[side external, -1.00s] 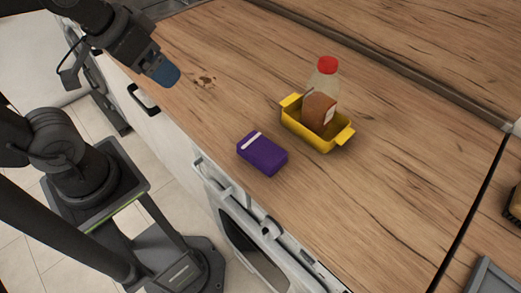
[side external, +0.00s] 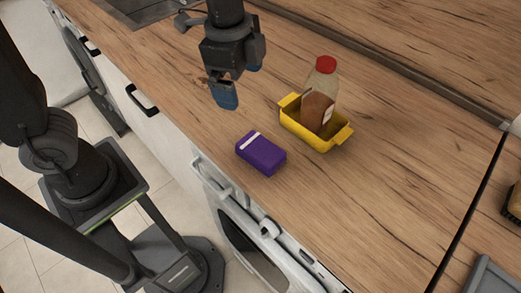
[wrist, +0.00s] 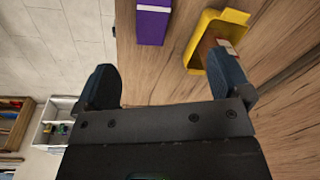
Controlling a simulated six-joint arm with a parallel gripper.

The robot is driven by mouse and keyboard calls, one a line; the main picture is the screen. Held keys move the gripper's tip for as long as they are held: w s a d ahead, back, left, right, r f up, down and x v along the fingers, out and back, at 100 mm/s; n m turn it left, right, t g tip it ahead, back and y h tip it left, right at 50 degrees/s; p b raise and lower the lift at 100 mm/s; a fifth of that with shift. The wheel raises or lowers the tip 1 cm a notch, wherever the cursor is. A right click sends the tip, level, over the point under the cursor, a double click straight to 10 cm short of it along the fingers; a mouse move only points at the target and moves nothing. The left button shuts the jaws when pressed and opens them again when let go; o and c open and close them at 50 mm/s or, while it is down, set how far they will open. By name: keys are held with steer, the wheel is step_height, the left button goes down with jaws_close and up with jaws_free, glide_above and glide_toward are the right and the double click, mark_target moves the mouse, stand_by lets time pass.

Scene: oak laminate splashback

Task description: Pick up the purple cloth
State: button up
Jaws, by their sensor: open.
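The purple cloth (side external: 262,155) is a folded block with a white stripe near one end. It lies on the wooden worktop near the front edge, left of the yellow dish. In the wrist view the cloth (wrist: 152,24) shows at the top, beyond the fingertips and cut by the frame edge. My gripper (side external: 238,88) is above the worktop, up and to the left of the cloth in the side view, apart from it. In the wrist view my gripper (wrist: 168,80) has its two blue-tipped fingers wide apart with nothing between them.
A yellow dish (side external: 292,117) with handles holds a bottle (side external: 323,88) with a red cap, close to the cloth's right. A dark stain is on the worktop near my gripper. A sink (side external: 140,8) is at the top left.

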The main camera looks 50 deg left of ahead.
steer(key=w+d+f+m+g, duration=0.1)
steer(key=w+d+f+m, duration=0.1)
steer(key=d+f+m, duration=0.15)
glide_above(260, 148)
steer(key=f, duration=0.8)
steer(key=shift+w+d, duration=0.15)
steer(key=shift+w, duration=0.2)
steer(key=shift+s+f, duration=0.15)
steer(key=shift+f, duration=1.2)
steer(key=shift+s+f, duration=0.15)
steer(key=shift+f, duration=1.2)
steer(key=shift+c, duration=0.4)
steer(key=c, duration=0.9)
